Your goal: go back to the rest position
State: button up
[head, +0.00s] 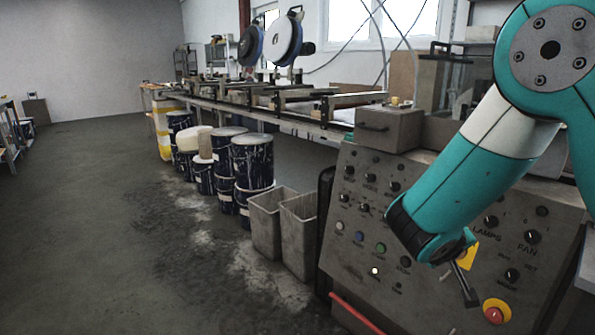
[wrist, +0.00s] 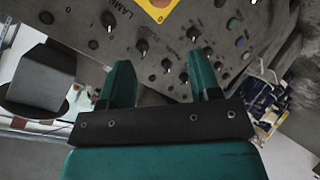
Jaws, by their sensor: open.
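My gripper (wrist: 160,62) shows in the wrist view with its two teal fingers spread apart and nothing between them. In the head view it hangs at the end of my teal and white arm, in front of the grey control panel (head: 352,240), and is mostly hidden by the wrist. The panel's knobs and yellow label (wrist: 158,6) lie beyond the fingertips in the wrist view. I cannot tell the exact gap between fingers and panel. A red emergency button (head: 495,313) is just below and right of the gripper in the head view.
Two grey bins (head: 268,238) stand left of the panel. Dark blue paint drums (head: 252,162) line the conveyor (head: 290,122), which runs away to the back. A red bar (head: 357,314) lies low at the panel's front. The floor (head: 90,220) at left is open.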

jog(key=s+a+r+n+g+y, duration=0.2)
jog(key=s+a+r+g+y, duration=0.15)
jog(key=s+a, duration=0.45)
jog(key=s+a+r+n+g+y, duration=0.25)
jog(key=s+a+y, duration=0.2)
jog(key=s, duration=0.65)
jog(key=s+a+r+n+g+y, duration=0.15)
jog(key=s+a+r+y, duration=0.3)
jog(key=s, duration=0.55)
notch_tip(320, 180, up, 18)
jog(key=w+p, duration=0.1)
jog(key=p, duration=1.8)
jog(key=shift+a+r+m, duration=0.15)
jog(key=shift+a+m, duration=0.25)
jog(key=shift+g, duration=0.25)
